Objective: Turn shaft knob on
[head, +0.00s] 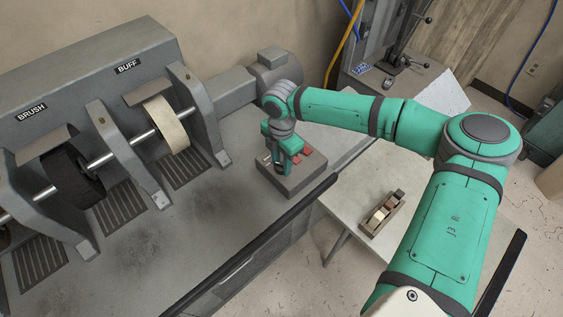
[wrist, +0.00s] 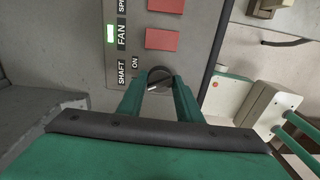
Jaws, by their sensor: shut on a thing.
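The shaft knob (wrist: 159,75) is a round dark knob on a grey control box (wrist: 181,55), beside the labels SHAFT and ON. A white mark on the knob lies at a slant in the wrist view. My gripper (wrist: 160,88) is shut on the knob, with one green finger on each side; the fingers hide part of its rim. In the head view my gripper (head: 279,166) points down onto the control box (head: 305,186), and the knob is mostly hidden there.
Two red switches (wrist: 164,40) and a lit green indicator (wrist: 110,33) by the FAN label sit near the knob. The grey machine with a brush wheel (head: 72,175) and buff wheel (head: 167,125) stands left. A side table (head: 410,190) holds a small block tray (head: 382,214).

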